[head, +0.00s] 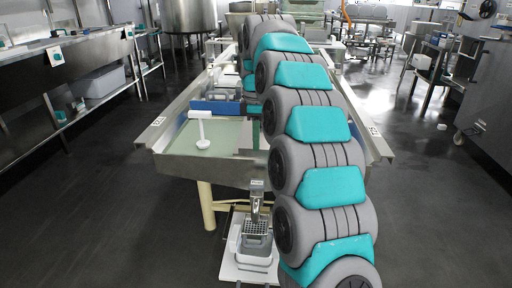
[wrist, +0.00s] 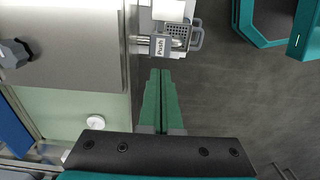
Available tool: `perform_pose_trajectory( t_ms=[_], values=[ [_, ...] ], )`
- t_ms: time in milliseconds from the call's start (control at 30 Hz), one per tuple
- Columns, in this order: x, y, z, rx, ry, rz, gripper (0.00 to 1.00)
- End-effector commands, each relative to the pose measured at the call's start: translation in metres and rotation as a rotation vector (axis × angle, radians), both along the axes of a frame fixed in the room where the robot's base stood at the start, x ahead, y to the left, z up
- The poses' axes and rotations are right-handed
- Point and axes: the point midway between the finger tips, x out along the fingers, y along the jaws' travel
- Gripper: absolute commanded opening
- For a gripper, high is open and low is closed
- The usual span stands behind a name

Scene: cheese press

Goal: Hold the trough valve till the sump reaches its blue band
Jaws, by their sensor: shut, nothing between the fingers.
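The trough (head: 190,170) is a steel table with pale green liquid in its near end. Its valve (head: 256,203) hangs at the front edge, above a grey sump (head: 256,250) with a grate. In the wrist view the valve's lever plate (wrist: 159,46), marked "Push", lies just beyond my fingertips, with the sump (wrist: 195,36) beside it. My gripper (wrist: 161,72) has its green fingers together and empty; a small gap to the plate seems to show. I cannot make out the blue band or the sump's level.
A white ladle-like tool (head: 202,132) stands in the trough's near end. Blue-edged parts (head: 215,106) lie farther back. A white board (head: 230,268) lies under the sump. Steel benches (head: 70,65) run along the left. The dark floor (head: 120,200) left of the trough is clear.

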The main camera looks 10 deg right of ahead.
Motion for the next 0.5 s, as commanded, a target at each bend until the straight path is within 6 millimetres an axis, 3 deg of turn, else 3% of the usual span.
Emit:
perform_pose_trajectory(
  t_ms=[500],
  values=[
    [-0.001,0.000,-0.082,0.000,0.002,0.001,0.00]
  ],
)
